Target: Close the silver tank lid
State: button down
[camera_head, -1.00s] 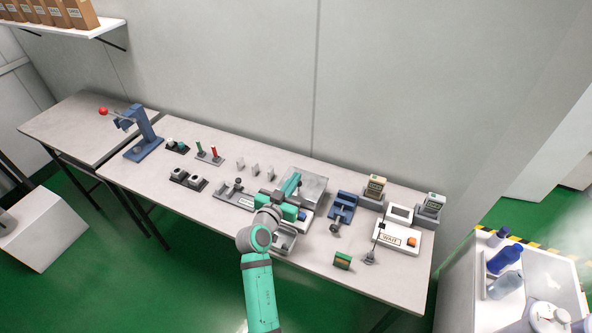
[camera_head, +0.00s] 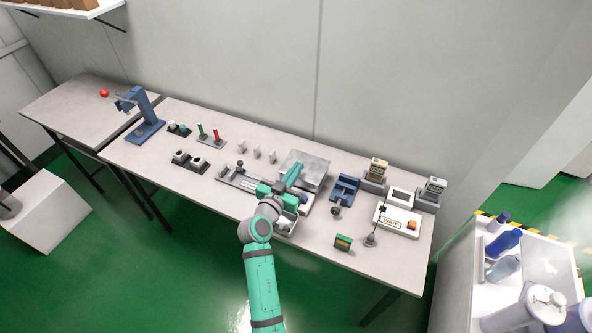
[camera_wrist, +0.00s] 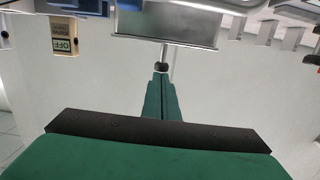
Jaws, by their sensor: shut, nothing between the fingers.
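The silver tank (camera_head: 309,167) is a grey metal box near the back edge of the table, right of the middle. Its broad flat top face shows in the head view; I cannot tell from there how far its lid stands open. In the wrist view a silver panel (camera_wrist: 165,26) hangs at the top of the picture, with a thin rod below it. My gripper (camera_head: 295,170) is at the tank's front left, its green fingers together and empty. In the wrist view my fingertips (camera_wrist: 162,70) point at the rod; whether they touch it is unclear.
A blue vise-like device (camera_head: 343,190) stands close to the right of the tank. A white box with an orange button (camera_head: 397,220) is further right. Grey tabs (camera_head: 257,154) stand to the left.

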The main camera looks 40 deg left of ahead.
jog(key=shift+s+f, duration=0.2)
jog(key=shift+f, duration=0.9)
jog(key=shift+w+r, duration=0.1)
jog(key=shift+r, duration=0.35)
notch_tip(320, 180, up, 5)
jog(key=s+f, duration=0.1)
jog(key=s, duration=0.2)
jog(key=s+d+f, duration=0.1)
jog(key=s, duration=0.2)
jog(key=s+d+f, duration=0.1)
jog(key=s, duration=0.2)
jog(key=shift+s+f, duration=0.1)
jog(key=shift+f, duration=0.2)
